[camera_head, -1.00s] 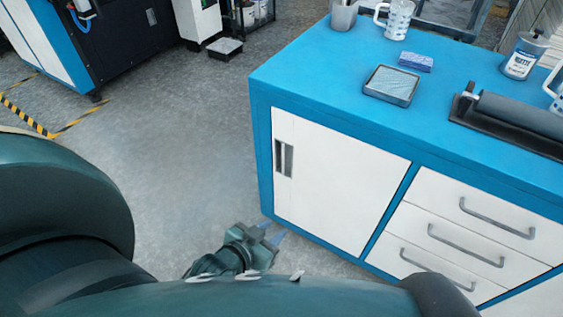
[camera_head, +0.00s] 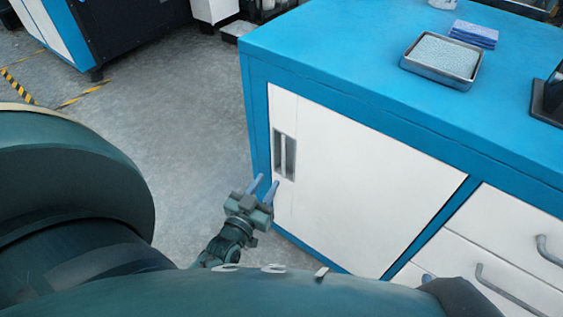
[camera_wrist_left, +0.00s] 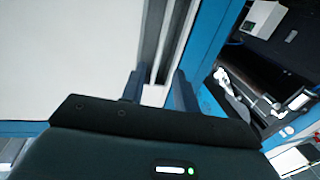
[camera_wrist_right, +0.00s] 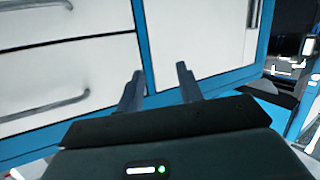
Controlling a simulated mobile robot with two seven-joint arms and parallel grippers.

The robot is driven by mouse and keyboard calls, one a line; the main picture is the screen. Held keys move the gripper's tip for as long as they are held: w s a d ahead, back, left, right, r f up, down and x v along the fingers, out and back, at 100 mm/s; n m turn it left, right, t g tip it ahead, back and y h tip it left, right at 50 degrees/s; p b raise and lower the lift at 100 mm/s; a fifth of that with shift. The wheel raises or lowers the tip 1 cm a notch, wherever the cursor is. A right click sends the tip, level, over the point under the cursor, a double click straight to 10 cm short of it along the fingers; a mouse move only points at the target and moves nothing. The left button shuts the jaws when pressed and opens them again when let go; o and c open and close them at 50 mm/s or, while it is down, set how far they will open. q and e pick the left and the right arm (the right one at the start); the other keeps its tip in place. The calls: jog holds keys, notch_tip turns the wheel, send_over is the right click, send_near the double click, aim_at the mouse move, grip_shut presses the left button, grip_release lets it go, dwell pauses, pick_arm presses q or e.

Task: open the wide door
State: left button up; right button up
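The wide door (camera_head: 365,175) is the white panel at the left of the blue cabinet, and it is shut. Its recessed handle (camera_head: 284,157), with an upright bar, is near the door's left edge. My left gripper (camera_head: 266,184) is open and empty, just below and in front of the handle. In the left wrist view the handle (camera_wrist_left: 160,45) runs upright ahead, between the lines of the two spread fingers (camera_wrist_left: 158,88); contact cannot be told. My right gripper (camera_wrist_right: 158,82) is open and empty, facing the cabinet's lower front near the divider between door and drawers.
White drawers (camera_head: 510,245) with grey bar handles are right of the door. On the blue top (camera_head: 330,50) are a grey tray (camera_head: 441,62) and a blue sponge-like block (camera_head: 474,34). Grey floor (camera_head: 190,130) is free left of the cabinet.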

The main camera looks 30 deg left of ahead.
aim_at(283, 159)
pick_arm(q)
jog(key=w, duration=0.2)
jog(key=w+b, duration=0.1)
jog(key=w, duration=0.2)
jog(key=w+a, duration=0.1)
jog(key=w, duration=0.2)
jog(key=shift+b, duration=0.35)
jog(key=shift+w, duration=0.65)
pick_arm(e)
jog(key=shift+w+a+n+t+y, duration=0.3)
jog(key=shift+t+y, duration=0.1)
jog(key=shift+t, duration=0.4)
pick_arm(q)
jog(key=shift+c, duration=0.4)
grip_shut()
